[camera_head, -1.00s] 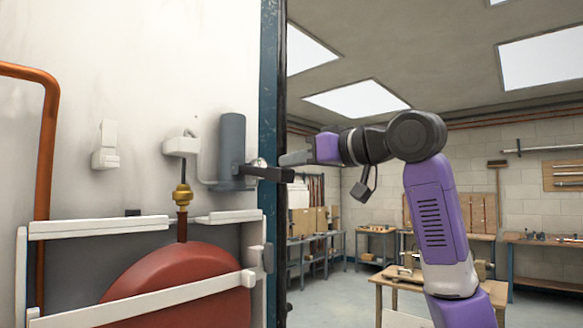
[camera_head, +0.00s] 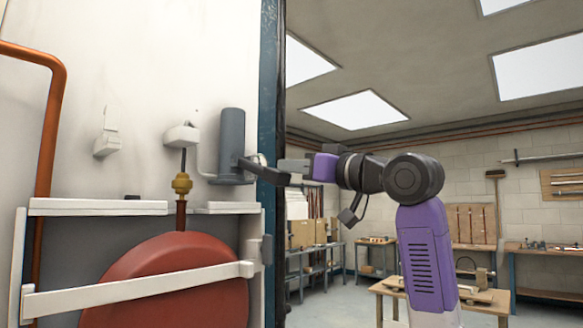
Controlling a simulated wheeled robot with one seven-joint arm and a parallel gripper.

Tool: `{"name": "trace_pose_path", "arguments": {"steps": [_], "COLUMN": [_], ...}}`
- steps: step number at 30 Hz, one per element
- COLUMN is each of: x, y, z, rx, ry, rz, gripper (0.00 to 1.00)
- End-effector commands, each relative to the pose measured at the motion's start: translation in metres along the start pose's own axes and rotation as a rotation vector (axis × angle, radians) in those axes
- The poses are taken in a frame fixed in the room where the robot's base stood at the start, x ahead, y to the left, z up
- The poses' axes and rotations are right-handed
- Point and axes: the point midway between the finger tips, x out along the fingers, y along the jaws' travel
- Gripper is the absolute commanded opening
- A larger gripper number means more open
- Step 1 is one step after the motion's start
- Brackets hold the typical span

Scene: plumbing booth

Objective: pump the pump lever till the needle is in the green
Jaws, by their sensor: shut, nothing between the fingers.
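The pump (camera_head: 232,143) is a grey upright cylinder on the white wall. Its dark lever (camera_head: 264,172) sticks out to the right and tilts slightly down toward its tip. My gripper (camera_head: 284,167) is shut and empty, pointing left, with its fingertips close to the lever's outer end; I cannot tell if they touch. A small white housing (camera_head: 181,135) sits left of the pump above a brass fitting (camera_head: 181,184). No gauge face or needle can be made out in this view.
A red round tank (camera_head: 175,275) stands below behind white rails (camera_head: 140,290). A copper pipe (camera_head: 50,150) runs down the left. A dark blue post (camera_head: 271,80) edges the wall beside the lever. Open room with benches lies to the right.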

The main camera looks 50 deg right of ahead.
Motion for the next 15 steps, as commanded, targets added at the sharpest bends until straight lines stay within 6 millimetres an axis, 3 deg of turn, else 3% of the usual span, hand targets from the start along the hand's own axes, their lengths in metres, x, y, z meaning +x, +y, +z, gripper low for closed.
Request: {"name": "trace_pose_path", "arguments": {"steps": [1,7,15], "x": [0.003,-0.004,-0.048], "y": [0.000,0.000,0.001], "z": [0.010,0.010,0.006], "rx": [0.005,0.006,0.002], "ry": [-0.022,-0.020,-0.009], "rz": [-0.003,-0.003,0.000], "gripper": [0.00,0.00,0.00]}}
